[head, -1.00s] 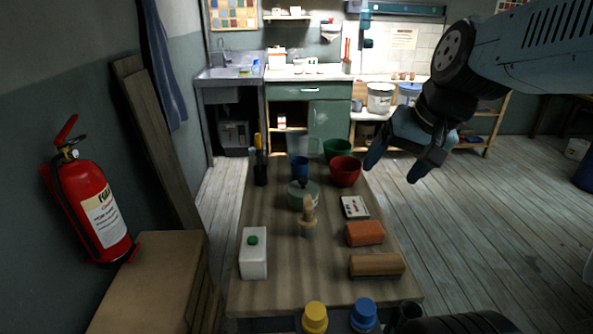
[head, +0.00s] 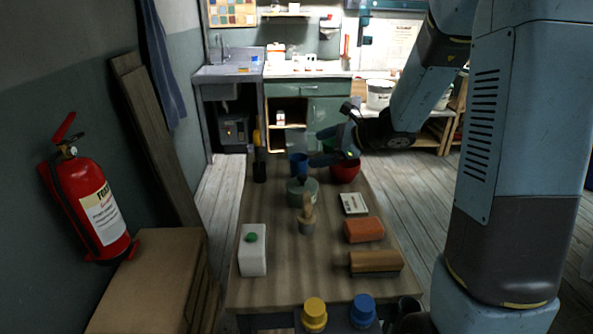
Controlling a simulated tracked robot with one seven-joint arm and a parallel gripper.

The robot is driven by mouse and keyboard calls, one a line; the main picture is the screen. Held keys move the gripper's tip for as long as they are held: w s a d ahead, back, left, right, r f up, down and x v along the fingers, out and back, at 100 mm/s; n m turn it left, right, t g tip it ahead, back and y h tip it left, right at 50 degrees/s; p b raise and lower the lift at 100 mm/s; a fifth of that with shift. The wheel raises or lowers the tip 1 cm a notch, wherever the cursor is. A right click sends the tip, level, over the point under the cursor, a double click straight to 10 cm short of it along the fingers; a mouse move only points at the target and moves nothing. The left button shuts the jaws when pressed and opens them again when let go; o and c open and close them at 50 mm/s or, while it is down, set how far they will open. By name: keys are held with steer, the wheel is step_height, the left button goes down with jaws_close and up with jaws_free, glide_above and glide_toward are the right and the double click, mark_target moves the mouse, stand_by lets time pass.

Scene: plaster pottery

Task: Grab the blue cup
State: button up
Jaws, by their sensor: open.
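The blue cup (head: 297,165) stands toward the far end of the wooden table, behind the grey-green round pot. My gripper (head: 316,147) is open and empty, with its fingers pointing left. The nearer finger is at the cup's right edge in the picture and the farther finger is above and behind it. I cannot tell whether the nearer finger touches the cup. The gripper hides the green bowl almost wholly and part of the red bowl.
The red bowl (head: 345,170) is close under my gripper. The round pot (head: 303,190), a wooden-handled brush (head: 307,215), a white bottle (head: 253,250), a small box (head: 353,204), an orange block (head: 364,230) and a brown block (head: 375,262) stand nearer. Dark-handled tools (head: 260,165) stand left.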

mark_target(305, 163)
steer(key=w+d+f+m+t+h, duration=0.2)
steer(key=w+d+f+m+t, duration=0.15)
steer(key=w+f+m, duration=0.45)
steer(key=shift+y, duration=0.3)
steer(key=x, duration=0.6)
steer(key=f+x, duration=0.1)
steer(key=x, duration=0.2)
steer(key=shift+w+d, duration=0.2)
steer(key=shift+d, duration=0.1)
steer(key=shift+f+x, duration=0.2)
steer(key=shift+x, duration=1.1)
steer(key=shift+f+x, duration=0.15)
steer(key=shift+x, duration=1.15)
steer(key=shift+s+d, duration=0.15)
steer(key=shift+d, duration=0.05)
steer(key=shift+c, duration=0.4)
